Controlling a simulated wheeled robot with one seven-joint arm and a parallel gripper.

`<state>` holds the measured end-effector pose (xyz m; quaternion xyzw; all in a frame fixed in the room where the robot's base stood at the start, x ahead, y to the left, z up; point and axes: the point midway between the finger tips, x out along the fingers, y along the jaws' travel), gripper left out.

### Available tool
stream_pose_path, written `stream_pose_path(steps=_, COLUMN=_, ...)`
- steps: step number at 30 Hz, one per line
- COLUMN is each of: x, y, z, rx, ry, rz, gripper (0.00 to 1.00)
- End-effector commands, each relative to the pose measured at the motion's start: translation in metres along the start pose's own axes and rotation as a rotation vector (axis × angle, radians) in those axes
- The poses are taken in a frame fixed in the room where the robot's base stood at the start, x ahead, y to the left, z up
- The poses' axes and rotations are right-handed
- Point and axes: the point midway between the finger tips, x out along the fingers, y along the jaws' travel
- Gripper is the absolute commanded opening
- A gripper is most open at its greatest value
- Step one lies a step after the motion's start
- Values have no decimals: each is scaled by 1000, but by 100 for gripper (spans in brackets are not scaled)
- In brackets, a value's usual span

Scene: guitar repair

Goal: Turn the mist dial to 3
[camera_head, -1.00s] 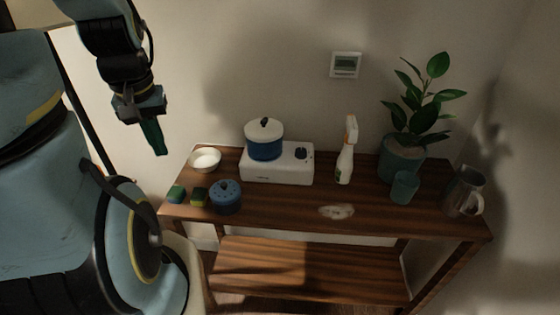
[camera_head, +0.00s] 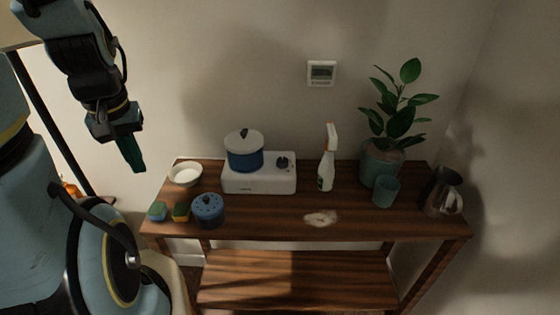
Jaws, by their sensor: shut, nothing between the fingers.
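A dark round dial (camera_head: 283,161) sits on the top right of a white box-shaped appliance (camera_head: 262,184) on the wooden table. It is the only dial I can make out. Its numbers and setting are too small to read, and no mist label is legible. My gripper (camera_head: 134,166) is shut and empty, pointing down at the upper left. In the picture it is left of the appliance and apart from everything.
A blue pot (camera_head: 245,156) with a pale lid stands on the appliance, left of the dial. A spray bottle (camera_head: 326,165) stands just right of it. A bowl (camera_head: 185,174), blue lidded pot (camera_head: 208,211), plant pot (camera_head: 381,166) and jug (camera_head: 440,191) share the wooden table (camera_head: 270,215).

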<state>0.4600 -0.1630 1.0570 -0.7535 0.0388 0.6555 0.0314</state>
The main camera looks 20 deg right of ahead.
Motion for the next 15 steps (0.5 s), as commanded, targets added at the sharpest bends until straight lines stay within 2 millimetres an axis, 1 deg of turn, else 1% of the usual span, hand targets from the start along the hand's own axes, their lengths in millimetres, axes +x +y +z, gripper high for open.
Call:
stream_pose_path(steps=10, x=0, y=0, z=0, rx=0, ry=0, rz=0, gripper=0)
stream_pose_path(steps=11, x=0, y=0, z=0, rx=0, ry=0, rz=0, gripper=1)
stream_pose_path(steps=15, x=4, y=5, z=-5, rx=-43, ry=2, rz=7, gripper=17)
